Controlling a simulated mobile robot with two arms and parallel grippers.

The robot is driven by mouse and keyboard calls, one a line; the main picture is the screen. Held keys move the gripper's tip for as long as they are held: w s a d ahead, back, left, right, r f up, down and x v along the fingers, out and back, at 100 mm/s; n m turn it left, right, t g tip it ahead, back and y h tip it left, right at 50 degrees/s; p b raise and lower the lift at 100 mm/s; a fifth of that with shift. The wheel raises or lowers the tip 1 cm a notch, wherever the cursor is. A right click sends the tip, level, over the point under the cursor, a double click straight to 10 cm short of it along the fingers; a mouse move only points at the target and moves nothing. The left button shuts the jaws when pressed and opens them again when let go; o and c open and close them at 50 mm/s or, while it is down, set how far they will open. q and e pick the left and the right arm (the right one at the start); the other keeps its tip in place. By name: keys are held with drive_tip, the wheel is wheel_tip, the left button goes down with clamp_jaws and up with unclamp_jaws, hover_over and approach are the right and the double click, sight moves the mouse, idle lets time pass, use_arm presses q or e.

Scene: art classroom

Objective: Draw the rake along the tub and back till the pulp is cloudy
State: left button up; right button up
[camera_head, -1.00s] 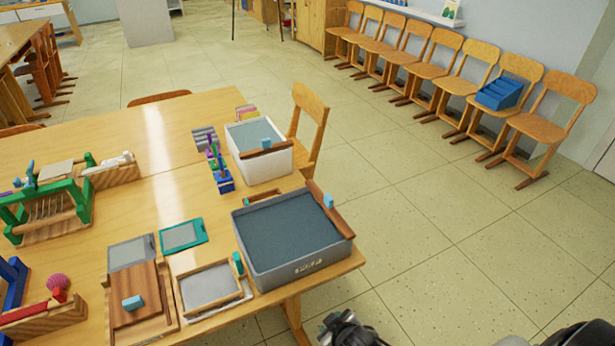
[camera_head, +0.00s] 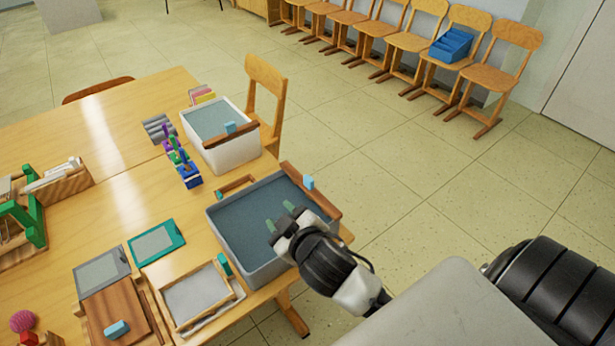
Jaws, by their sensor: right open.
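The grey tub (camera_head: 219,236) stands at the table's right corner, filled with dark blue-grey pulp (camera_head: 245,208). A wooden rake (camera_head: 318,197) with a light blue grip block lies across the tub's far right end. My right gripper (camera_head: 281,221) is over the near right part of the tub, its two green-tipped fingers apart and empty. It is short of the rake, and I cannot tell how high above the pulp it is. The gripper and its wrist hide the tub's near right wall. My left gripper is out of view.
A white tub (camera_head: 230,156) with its own brown bar and blue block stands behind. A framed screen (camera_head: 197,297) lies close in front of the grey tub, with a teal frame (camera_head: 157,242) to its left. A chair (camera_head: 267,95) stands at the table's far edge.

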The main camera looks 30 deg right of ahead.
drive_tip(key=w+a+r+n+t+y, duration=0.25)
drive_tip(key=a+r+n+y, duration=0.25)
drive_tip(key=r+n+y, duration=0.25)
drive_tip(key=w+a+r+n+t+y, duration=0.1)
drive_tip(key=w+a+r+n+y, duration=0.4)
drive_tip(key=n, duration=0.4)
drive_tip(key=n+g+h, duration=1.2)
drive_tip(key=n+g, duration=0.3)
drive_tip(key=g, duration=0.3)
approach(309, 178)
drive_tip(key=shift+s, duration=0.1)
wheel_tip(309, 178, down, 10)
drive_tip(key=shift+f+p, duration=0.25)
drive_tip(key=shift+p, duration=0.4)
